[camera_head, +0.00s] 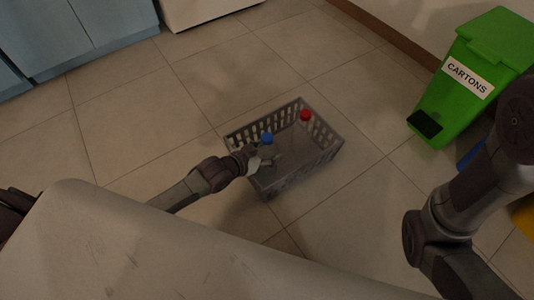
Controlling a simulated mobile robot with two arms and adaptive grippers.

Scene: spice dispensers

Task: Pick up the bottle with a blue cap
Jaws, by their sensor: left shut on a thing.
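The bottle with a blue cap (266,139) is in the head view, inside or just over the left part of a grey crate (328,154). Its lower part is partly hidden by my gripper and hard to make out. My left gripper (262,157) reaches in from the left over the crate's near left side and is shut on this bottle just below the cap. A second bottle with a red cap (305,116) stands in the crate's far right corner. My right arm shows at the right edge, but its gripper is out of view.
The crate stands on a tiled floor (130,110) with free room around it. A green bin (455,95) labelled CARTONS stands at the upper right. Blue cabinets (85,30) are at the upper left. A pale surface (150,245) fills the bottom foreground.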

